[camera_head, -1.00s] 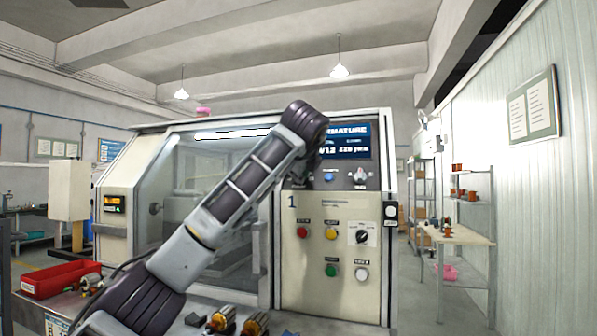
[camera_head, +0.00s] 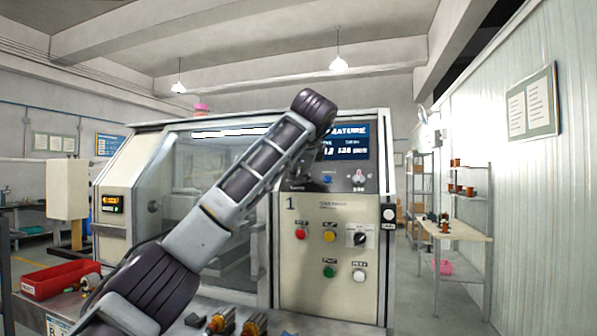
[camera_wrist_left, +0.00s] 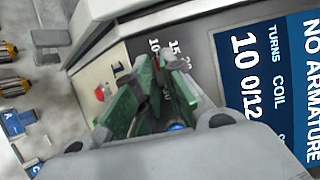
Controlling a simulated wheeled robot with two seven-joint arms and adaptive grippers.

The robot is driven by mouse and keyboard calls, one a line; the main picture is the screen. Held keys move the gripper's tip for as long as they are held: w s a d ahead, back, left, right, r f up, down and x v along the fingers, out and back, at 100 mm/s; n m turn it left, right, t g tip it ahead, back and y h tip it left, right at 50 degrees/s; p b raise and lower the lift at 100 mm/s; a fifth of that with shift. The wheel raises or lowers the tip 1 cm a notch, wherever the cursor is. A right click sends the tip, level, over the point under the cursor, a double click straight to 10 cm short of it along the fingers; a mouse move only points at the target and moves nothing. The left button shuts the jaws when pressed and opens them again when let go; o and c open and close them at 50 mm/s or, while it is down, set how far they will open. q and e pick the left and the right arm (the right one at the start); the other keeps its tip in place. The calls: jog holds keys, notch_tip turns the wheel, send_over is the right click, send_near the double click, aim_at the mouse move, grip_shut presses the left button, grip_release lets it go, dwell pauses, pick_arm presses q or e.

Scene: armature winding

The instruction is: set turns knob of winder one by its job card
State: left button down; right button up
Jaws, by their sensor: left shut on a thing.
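Winder one (camera_head: 330,240) stands in front of me, with a 1 on its panel. In the left wrist view its display (camera_wrist_left: 265,85) reads NO ARMATURE, TURNS 10, COIL 0/12. The turns knob sits at a printed scale (camera_wrist_left: 175,48) with 10, 15 and 20 legible. My left gripper (camera_wrist_left: 158,88), with green fingers, is shut on the turns knob, which its fingers mostly hide. In the head view my left arm crosses the window and covers the gripper and knob. No job card is clearly readable. My right gripper is not in view.
Below are a red button (camera_head: 301,234), a yellow button (camera_head: 329,236), a green button (camera_head: 329,271), a white button (camera_head: 359,275) and a black selector (camera_head: 361,239). A red bin (camera_head: 50,285) and several armatures stand on the front bench. A shelf with spools (camera_head: 468,190) stands right.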

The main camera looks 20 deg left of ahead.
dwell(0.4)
pick_arm(q)
jog(key=c, duration=1.5)
grip_release()
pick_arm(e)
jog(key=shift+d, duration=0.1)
pick_arm(q)
jog(key=shift+v, duration=6.05)
jog(key=shift+w+r, duration=0.1)
jog(key=shift+r, duration=0.05)
notch_tip(320, 180, up, 22)
jog(key=p, duration=2.2)
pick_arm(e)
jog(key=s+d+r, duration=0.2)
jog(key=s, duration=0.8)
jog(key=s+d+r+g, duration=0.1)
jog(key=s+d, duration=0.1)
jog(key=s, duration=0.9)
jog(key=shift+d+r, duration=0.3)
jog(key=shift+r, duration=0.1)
